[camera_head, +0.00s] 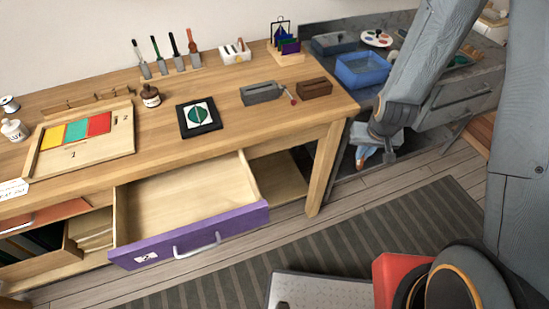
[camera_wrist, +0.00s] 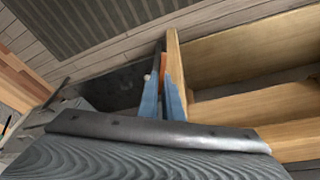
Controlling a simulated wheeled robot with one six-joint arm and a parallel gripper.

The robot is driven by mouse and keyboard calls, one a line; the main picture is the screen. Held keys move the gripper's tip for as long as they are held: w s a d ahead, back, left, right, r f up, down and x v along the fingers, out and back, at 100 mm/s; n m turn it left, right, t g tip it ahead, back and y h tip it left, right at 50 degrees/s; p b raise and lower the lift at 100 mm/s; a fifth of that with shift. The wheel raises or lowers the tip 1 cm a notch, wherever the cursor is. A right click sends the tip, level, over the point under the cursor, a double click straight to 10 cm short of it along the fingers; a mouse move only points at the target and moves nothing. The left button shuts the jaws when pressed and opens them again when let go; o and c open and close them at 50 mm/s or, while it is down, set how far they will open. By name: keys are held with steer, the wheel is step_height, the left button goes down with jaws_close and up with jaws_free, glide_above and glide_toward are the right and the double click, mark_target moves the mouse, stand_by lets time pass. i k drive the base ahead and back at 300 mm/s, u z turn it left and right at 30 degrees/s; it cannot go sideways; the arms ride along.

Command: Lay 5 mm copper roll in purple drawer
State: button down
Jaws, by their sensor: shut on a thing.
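The purple drawer (camera_head: 230,223) is pulled out below the wooden bench in the head view. Its purple front has a silver handle and a small white label, and the visible part of its inside is bare. My gripper (camera_head: 372,158) is right of the bench's front leg, away from the drawer and pointing down. Its blue fingers are close together in the wrist view (camera_wrist: 162,85). A small copper-coloured piece (camera_wrist: 163,66), apparently the copper roll, shows between the fingertips. Most of it is hidden by the fingers, and I cannot make it out in the head view.
The bench leg (camera_head: 326,170) stands between my gripper and the drawer. On the bench top (camera_head: 240,125) are a tray of coloured sheets (camera_head: 85,137), a dark framed piece (camera_head: 199,117) and wooden blocks. A grey workbench with a blue bin (camera_head: 362,70) stands at right.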

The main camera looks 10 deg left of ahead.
mark_target(188, 188)
steer(key=z, duration=1.45)
steer(key=k, duration=1.3)
steer(key=u, duration=1.4)
